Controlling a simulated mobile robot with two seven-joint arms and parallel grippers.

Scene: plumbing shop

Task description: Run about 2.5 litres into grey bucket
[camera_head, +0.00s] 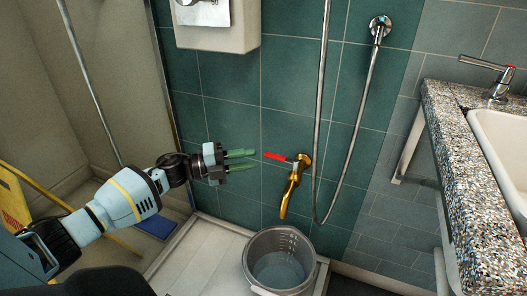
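A brass tap (291,190) with a red lever (275,157) sticks out from the green tiled wall. The lever points left, and the spout points down. The grey bucket (305,243) stands below the spout, with marks on its inner wall. Its bottom looks bluish grey, and I cannot tell for sure how much water is in it. No stream shows between spout and bucket. My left gripper (250,160) has green fingers held apart with nothing between them. Its fingertips are just left of the lever's end, seemingly not touching it. My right gripper is not in view.
A pale tray (198,250) lies on the floor under and left of the bucket. A metal hose (352,130) hangs in a loop right of the tap. A speckled counter (462,170) with a white sink (503,140) stands at the right. A yellow frame (15,200) leans at the left.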

